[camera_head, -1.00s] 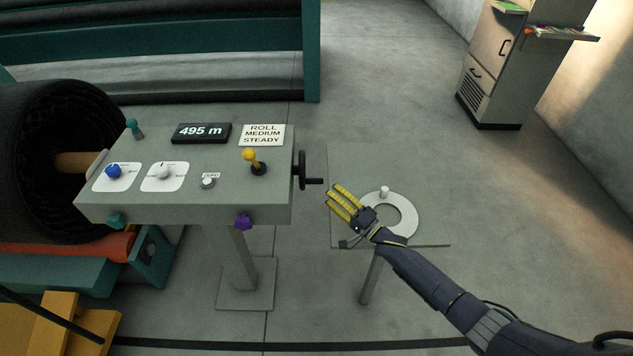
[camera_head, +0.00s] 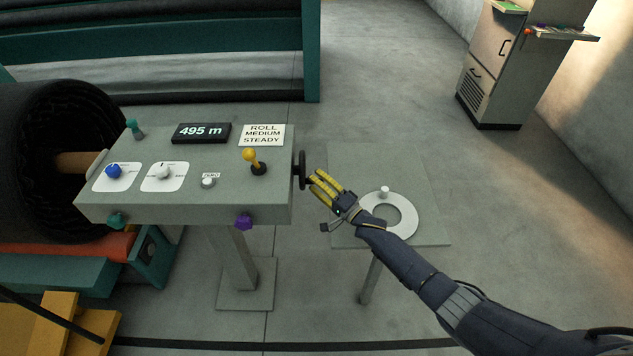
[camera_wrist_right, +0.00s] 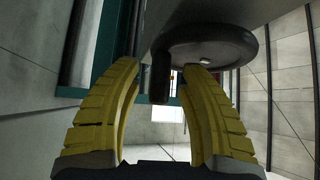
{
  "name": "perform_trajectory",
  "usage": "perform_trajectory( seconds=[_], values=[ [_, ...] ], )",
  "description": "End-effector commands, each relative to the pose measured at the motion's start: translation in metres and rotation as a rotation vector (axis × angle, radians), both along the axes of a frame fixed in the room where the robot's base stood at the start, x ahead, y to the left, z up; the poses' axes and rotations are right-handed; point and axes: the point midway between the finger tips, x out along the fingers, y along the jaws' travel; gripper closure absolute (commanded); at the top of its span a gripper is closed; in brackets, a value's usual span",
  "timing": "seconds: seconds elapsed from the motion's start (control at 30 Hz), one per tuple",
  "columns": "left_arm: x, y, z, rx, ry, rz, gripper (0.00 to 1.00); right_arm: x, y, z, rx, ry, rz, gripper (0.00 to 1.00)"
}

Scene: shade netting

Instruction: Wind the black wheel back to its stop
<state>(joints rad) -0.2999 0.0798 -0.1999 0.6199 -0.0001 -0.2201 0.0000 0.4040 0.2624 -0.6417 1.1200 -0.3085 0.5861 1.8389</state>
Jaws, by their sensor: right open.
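The black wheel (camera_head: 301,170) is mounted on the right side of the grey control console (camera_head: 190,214). In the right wrist view the wheel (camera_wrist_right: 212,48) is a dark disc with a black handle (camera_wrist_right: 160,84) sticking out toward me. My right gripper (camera_head: 318,184) is at the wheel's right side, its yellow fingers over the handle in the head view. In the wrist view the gripper (camera_wrist_right: 160,72) is open, with a finger on either side of the handle and gaps visible. My left gripper is not in view.
A stand with a flat grey top and a white ring (camera_head: 408,232) is beneath my right forearm. The console carries a yellow-knobbed lever (camera_head: 250,155), a blue knob (camera_head: 113,171) and a display (camera_head: 201,132) reading 495 m. A large black roll (camera_head: 40,150) is at left.

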Motion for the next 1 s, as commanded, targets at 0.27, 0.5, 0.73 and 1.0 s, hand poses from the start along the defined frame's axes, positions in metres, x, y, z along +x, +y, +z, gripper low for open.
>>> perform_trajectory(
  seconds=[0.27, 0.5, 0.73, 1.0],
  values=[
    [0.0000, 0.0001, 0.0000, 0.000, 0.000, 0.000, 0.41, -0.0002, -0.0002, -0.0002, 0.000, 0.000, 0.000, 0.85],
    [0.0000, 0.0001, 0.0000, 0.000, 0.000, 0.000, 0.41, -0.0001, -0.0003, -0.0001, 0.000, 0.000, 0.000, 1.00],
    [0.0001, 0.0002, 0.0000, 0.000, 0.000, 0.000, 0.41, 0.0000, -0.0002, 0.0002, 0.000, 0.000, 0.000, 1.00],
    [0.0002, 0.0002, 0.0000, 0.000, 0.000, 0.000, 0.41, 0.0054, -0.0002, -0.0003, -0.006, -0.072, 0.001, 1.00]
  ],
)
